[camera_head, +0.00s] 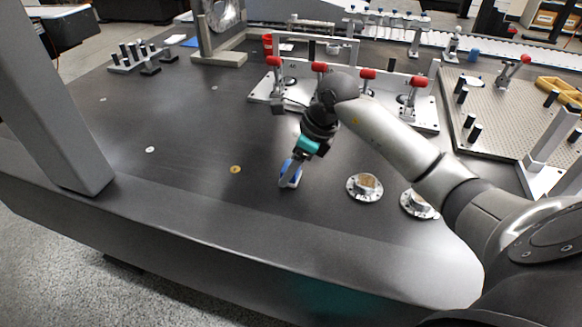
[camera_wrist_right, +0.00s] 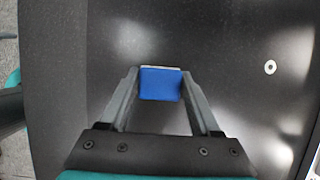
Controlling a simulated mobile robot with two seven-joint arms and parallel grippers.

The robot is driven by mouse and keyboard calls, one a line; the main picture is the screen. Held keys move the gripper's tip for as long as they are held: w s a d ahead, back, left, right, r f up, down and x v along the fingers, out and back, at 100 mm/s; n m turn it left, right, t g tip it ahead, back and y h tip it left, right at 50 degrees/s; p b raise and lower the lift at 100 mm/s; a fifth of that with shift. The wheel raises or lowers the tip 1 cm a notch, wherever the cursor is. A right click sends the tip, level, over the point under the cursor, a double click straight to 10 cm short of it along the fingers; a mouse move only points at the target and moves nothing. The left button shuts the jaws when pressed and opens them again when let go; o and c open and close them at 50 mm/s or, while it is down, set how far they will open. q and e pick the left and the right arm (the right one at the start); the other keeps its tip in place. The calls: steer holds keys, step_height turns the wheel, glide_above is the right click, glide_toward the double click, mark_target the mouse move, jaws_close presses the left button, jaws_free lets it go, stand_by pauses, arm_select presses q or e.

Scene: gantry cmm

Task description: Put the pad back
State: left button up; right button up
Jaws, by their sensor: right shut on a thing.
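A small blue pad (camera_head: 288,167) with a pale edge is between the fingers of my right gripper (camera_head: 290,179), over the dark table near its front. In the right wrist view the blue pad (camera_wrist_right: 160,84) sits between the two grey fingertips of my right gripper (camera_wrist_right: 160,78), which is shut on it. The pad's underside is hidden, and I cannot tell how far it is above the table. My left gripper is not in view.
Two round metal discs (camera_head: 364,187) (camera_head: 418,204) lie right of my gripper. A brass disc (camera_head: 235,169) lies to its left. A fixture plate with red-handled clamps (camera_head: 262,92) stands behind. The dark table (camera_head: 190,130) is mostly clear at left.

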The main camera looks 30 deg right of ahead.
steer(key=shift+f, duration=0.15)
steer(key=o, duration=1.3)
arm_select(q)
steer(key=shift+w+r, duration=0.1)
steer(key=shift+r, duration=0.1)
arm_select(e)
steer(key=shift+r, duration=0.25)
arm_select(q)
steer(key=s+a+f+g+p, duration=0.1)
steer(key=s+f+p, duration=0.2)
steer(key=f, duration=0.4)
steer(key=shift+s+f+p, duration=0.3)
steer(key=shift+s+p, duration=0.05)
steer(key=shift+p, duration=0.05)
arm_select(e)
steer(key=v, duration=1.1)
steer(key=shift+r, duration=0.4)
steer(key=shift+d, duration=0.1)
